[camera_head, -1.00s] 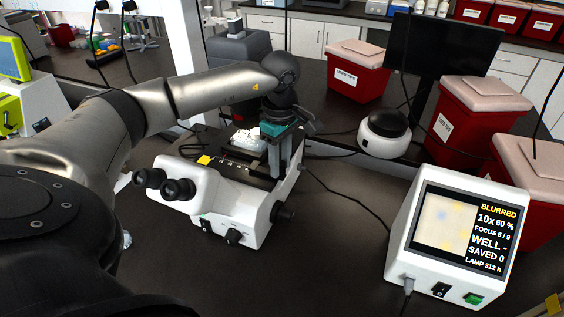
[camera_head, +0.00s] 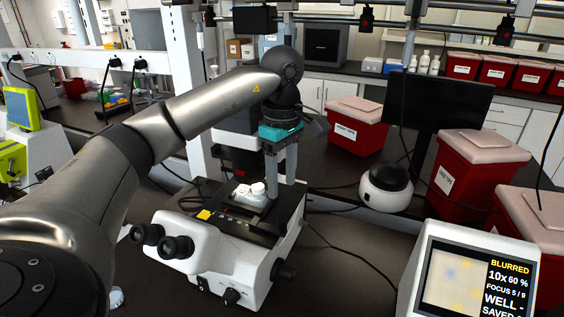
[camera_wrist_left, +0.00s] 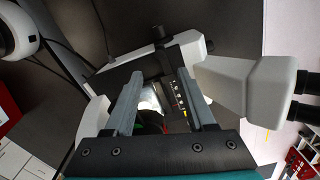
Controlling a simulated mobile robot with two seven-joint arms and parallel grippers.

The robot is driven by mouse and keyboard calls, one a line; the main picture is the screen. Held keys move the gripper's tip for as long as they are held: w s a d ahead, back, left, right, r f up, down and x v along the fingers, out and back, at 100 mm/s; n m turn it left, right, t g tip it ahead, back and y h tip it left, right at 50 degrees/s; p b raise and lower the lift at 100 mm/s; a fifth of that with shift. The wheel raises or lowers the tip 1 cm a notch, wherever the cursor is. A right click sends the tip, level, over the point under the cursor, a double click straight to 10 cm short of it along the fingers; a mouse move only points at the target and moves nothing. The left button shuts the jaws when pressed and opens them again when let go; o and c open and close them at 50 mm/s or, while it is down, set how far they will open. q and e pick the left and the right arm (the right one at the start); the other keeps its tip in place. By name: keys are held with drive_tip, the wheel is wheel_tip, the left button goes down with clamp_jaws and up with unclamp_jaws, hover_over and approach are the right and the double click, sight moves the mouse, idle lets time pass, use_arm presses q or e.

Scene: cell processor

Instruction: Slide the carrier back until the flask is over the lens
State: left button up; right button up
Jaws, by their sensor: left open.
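The white microscope (camera_head: 228,262) stands on the dark bench, eyepieces toward the left. A pale flask (camera_head: 248,194) lies on its dark stage. The carrier under the flask is hard to tell from the stage, and the lens is hidden. My left gripper (camera_head: 280,188) points down at the flask's right, its two grey fingers apart and empty. In the left wrist view the open fingers (camera_wrist_left: 158,76) frame part of the stage, with a shiny clear piece, perhaps the flask, between them; I cannot tell whether they touch anything. My right gripper is not in view.
A display box (camera_head: 410,275) at the right reads BLURRED, 10x, 60 %, FOCUS 5 / 9, WELL -. A round white device (camera_head: 386,190), red bins (camera_head: 357,127) and a dark monitor (camera_head: 437,105) stand behind. A cable crosses the bench right of the microscope.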

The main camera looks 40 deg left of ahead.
use_arm(q)
drive_tip(key=shift+r+p, duration=0.3)
drive_tip(key=shift+r, duration=2)
